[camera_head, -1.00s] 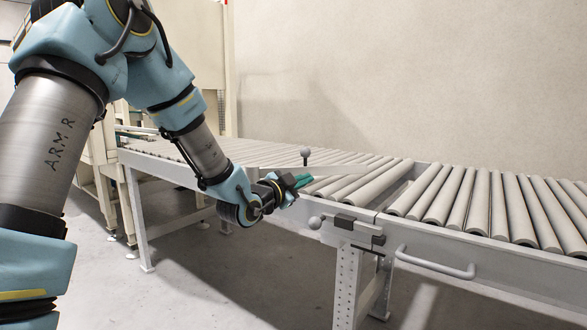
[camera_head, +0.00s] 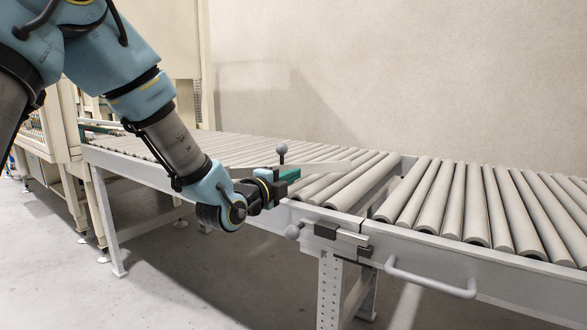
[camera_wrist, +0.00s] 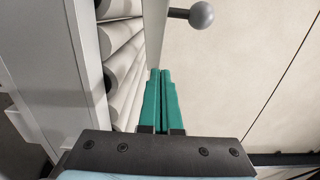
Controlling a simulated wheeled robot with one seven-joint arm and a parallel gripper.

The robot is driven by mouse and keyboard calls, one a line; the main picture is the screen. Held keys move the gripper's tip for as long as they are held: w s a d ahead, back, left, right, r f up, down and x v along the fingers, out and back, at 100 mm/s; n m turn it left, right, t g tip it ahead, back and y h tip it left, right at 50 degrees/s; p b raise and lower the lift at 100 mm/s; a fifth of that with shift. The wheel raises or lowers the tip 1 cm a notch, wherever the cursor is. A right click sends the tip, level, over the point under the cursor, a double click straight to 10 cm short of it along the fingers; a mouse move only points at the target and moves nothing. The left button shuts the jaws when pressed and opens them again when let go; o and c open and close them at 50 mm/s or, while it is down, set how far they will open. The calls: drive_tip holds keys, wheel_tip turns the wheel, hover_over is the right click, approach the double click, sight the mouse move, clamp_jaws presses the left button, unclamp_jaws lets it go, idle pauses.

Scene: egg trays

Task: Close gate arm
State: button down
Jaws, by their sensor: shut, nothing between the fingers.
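The gate arm (camera_head: 325,167) is a flat pale bar lying just above the conveyor rollers. An upright stem with a grey ball knob (camera_head: 281,148) stands on it. In the wrist view the ball knob (camera_wrist: 201,16) is at the top, its stem running left to the bar's pale strip (camera_wrist: 155,38). My gripper (camera_head: 291,174) has green fingers, pressed together and empty. It is at the conveyor's near side, just below and slightly right of the knob. The wrist view shows the green fingertips (camera_wrist: 160,72) close to the bar; I cannot tell whether they touch.
The roller conveyor (camera_head: 430,252) runs across the view with a gap between its two sections. A beige machine stands at the left.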

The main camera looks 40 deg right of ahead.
sight(299, 166)
drive_tip(key=w+d, duration=0.2)
drive_tip(key=d, duration=0.1)
drive_tip(key=shift+w+d, duration=0.2)
drive_tip(key=shift+w, duration=0.15)
drive_tip(key=shift+w+d, duration=0.45)
drive_tip(key=shift+w, duration=0.2)
drive_tip(key=shift+w+d+f+n+t+b, duration=0.15)
drive_tip(key=shift+w+d+n+t+b, duration=0.3)
drive_tip(key=shift+d+t+b, duration=0.2)
drive_tip(key=w+d+n+t+y, duration=0.1)
drive_tip(key=w, duration=0.1)
drive_tip(key=w+n+t+y+b, duration=0.1)
drive_tip(key=t, duration=0.1)
drive_tip(key=w+d+n+t+y, duration=0.1)
drive_tip(key=w+t, duration=0.1)
drive_tip(key=shift+w+d+r+n, duration=0.3)
drive_tip(key=shift+d+n, duration=0.05)
drive_tip(key=shift+w+d+f+n+t+y+p, duration=0.1)
drive_tip(key=shift+w+n+t+y+p, duration=0.55)
drive_tip(key=shift+w, duration=0.6)
drive_tip(key=shift+w+d+r+n+t+y+p, duration=0.1)
drive_tip(key=shift+w+n+t+y+p, duration=0.45)
drive_tip(key=shift+w, duration=0.7)
drive_tip(key=shift+w+f+n+t+y+p, duration=0.1)
drive_tip(key=shift+w+n+t+y+p, duration=0.3)
drive_tip(key=shift+w+y+p, duration=0.55)
drive_tip(key=shift+w+h, duration=0.25)
drive_tip(key=shift+w, duration=0.1)
